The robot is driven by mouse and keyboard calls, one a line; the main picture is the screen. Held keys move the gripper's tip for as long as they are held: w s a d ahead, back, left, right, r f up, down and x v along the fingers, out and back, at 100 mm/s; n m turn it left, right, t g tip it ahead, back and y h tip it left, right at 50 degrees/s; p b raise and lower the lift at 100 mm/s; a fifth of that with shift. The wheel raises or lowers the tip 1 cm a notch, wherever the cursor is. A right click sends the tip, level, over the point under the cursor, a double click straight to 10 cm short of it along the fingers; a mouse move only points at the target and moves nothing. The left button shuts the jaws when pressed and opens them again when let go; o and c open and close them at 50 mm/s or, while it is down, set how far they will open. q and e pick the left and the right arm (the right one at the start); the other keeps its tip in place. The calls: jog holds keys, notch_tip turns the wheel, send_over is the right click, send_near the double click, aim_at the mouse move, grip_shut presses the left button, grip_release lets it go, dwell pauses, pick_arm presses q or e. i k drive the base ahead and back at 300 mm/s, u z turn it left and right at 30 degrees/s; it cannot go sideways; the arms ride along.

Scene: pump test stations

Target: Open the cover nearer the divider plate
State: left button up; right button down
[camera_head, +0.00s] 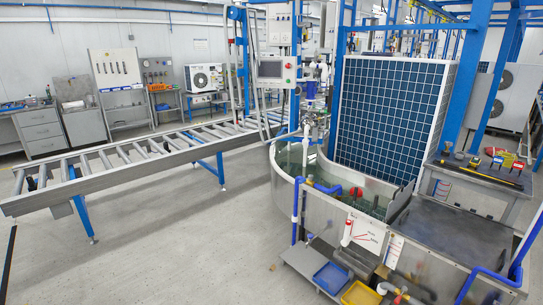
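A steel water tank (283,190) with a curved wall stands right of centre, with its near part open and greenish water inside. A dark upright plate (400,200), which looks like the divider plate, stands at the right end of the open water. Just right of it, a flat grey cover (455,238) lies level and looks closed over the right part of the tank. I cannot make out a separate second cover or a handle. Neither of my grippers is in view.
A bench (478,178) with small tools stands behind the cover. A blue bin (332,278) and a yellow bin (360,295) sit low in front of the tank. Blue pipes and posts rise at the right. A roller conveyor (120,172) runs left; the floor (170,250) before it is clear.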

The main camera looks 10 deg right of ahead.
aim_at(430, 222)
jog(key=z, duration=0.3)
jog(key=i, duration=1)
jog(key=z, duration=1.7)
jog(key=i, duration=1.1)
jog(key=z, duration=0.95)
